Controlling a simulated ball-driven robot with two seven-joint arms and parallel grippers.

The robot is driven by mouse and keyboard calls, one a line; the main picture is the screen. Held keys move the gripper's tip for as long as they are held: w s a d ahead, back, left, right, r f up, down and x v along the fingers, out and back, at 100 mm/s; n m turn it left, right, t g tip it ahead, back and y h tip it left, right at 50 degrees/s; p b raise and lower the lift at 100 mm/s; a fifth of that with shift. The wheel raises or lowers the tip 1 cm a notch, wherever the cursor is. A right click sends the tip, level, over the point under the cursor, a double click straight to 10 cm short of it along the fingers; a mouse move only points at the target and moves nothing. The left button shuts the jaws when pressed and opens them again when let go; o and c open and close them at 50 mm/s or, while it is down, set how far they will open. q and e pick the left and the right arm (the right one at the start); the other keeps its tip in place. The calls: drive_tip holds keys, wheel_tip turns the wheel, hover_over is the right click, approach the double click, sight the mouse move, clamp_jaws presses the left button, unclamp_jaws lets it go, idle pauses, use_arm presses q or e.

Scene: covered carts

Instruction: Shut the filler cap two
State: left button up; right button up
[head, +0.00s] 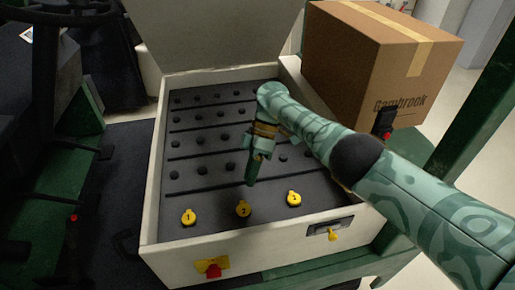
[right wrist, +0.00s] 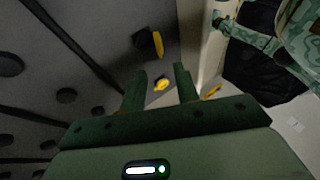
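Three yellow filler caps stand in a row along the near edge of the dark panel: cap one (head: 189,217) on the left, cap two (head: 243,208) in the middle and cap three (head: 294,198) on the right. My right gripper (head: 251,182) points down just above and behind cap two, apart from it in the picture. In the right wrist view its two fingers (right wrist: 160,69) are spread with nothing held. A yellow cap (right wrist: 161,85) shows in the gap beyond them, and another (right wrist: 157,43) shows edge-on, raised beside a dark round. I cannot read their numbers there. My left gripper is out of view.
The panel lies inside a cream cart box (head: 152,225) with its lid (head: 215,35) raised at the back. A yellow latch (head: 333,235) and a red-and-yellow fitting (head: 212,267) are on the front wall. A cardboard box (head: 375,60) stands at the back right.

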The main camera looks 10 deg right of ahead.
drive_tip(key=b+v, duration=0.3)
drive_tip(key=v, duration=0.4)
drive_tip(key=shift+w+d+r, duration=0.2)
drive_tip(key=shift+r, duration=0.1)
